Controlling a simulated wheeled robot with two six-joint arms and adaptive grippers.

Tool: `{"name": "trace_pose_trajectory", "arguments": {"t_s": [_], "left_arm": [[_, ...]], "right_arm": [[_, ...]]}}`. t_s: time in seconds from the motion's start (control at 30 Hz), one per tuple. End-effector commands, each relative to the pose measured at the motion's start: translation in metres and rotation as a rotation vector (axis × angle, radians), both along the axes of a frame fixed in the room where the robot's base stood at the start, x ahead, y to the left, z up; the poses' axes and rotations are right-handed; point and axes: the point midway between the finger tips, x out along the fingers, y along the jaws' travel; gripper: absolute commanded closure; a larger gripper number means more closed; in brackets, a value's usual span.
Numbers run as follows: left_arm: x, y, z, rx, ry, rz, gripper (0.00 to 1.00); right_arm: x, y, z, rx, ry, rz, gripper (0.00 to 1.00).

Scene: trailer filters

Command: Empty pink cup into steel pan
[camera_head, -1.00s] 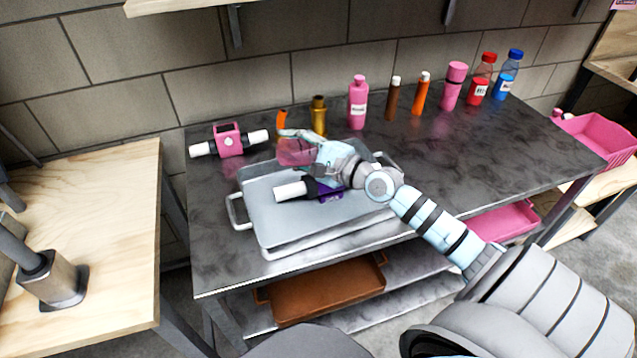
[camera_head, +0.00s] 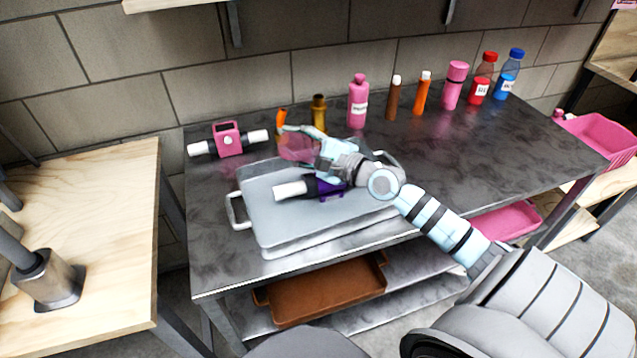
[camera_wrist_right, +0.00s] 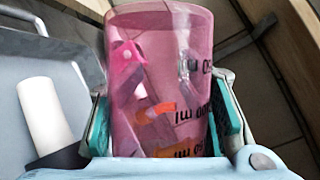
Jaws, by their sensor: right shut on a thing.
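The pink see-through cup (camera_head: 297,147) is held by my right gripper (camera_head: 309,140) over the back edge of the steel pan (camera_head: 262,222). In the right wrist view the cup (camera_wrist_right: 160,50) fills the space between the two fingers (camera_wrist_right: 162,120), with dark volume markings on its wall. Pink, purple and orange shapes show through the wall; I cannot tell whether they are inside or behind it. A filter with a white end and a purple bracket (camera_head: 326,188) lies in the pan; its white end (camera_wrist_right: 44,115) shows in the wrist view. My left gripper is not in view.
A pink-bracketed filter (camera_head: 229,140) lies left of the cup. A gold bottle (camera_head: 319,114), a pink bottle (camera_head: 358,102) and several others line the back of the dark table. A brown tray (camera_head: 330,292) is on the shelf below. The table's right side is clear.

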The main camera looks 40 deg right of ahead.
Motion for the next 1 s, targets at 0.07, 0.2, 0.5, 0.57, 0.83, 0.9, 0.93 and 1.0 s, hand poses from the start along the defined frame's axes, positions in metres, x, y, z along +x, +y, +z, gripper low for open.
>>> {"name": "trace_pose_trajectory", "arguments": {"t_s": [0.07, 0.2, 0.5, 0.57, 0.83, 0.9, 0.93, 1.0], "left_arm": [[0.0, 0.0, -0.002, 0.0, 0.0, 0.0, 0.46], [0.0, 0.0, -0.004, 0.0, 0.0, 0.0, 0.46], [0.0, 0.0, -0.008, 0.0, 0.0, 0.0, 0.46], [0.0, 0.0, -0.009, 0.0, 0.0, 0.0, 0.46], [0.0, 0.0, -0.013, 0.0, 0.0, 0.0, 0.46], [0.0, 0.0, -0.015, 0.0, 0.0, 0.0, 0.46], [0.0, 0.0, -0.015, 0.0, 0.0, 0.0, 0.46], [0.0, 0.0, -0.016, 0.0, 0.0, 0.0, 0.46]], "right_arm": [[0.0, 0.0, 0.0, 0.009, -0.001, 0.0, 0.94], [0.0, -0.001, 0.0, 0.024, -0.003, 0.0, 0.94], [0.0, -0.002, 0.001, 0.056, -0.005, 0.001, 0.94], [0.0, -0.003, 0.001, 0.061, -0.006, 0.0, 0.94], [-0.001, -0.004, 0.002, 0.093, -0.01, 0.0, 0.94], [-0.001, -0.005, 0.002, 0.1, -0.011, 0.0, 0.94], [-0.001, -0.005, 0.002, 0.104, -0.011, 0.0, 0.94], [-0.001, -0.005, 0.002, 0.11, -0.012, 0.0, 0.94]]}}
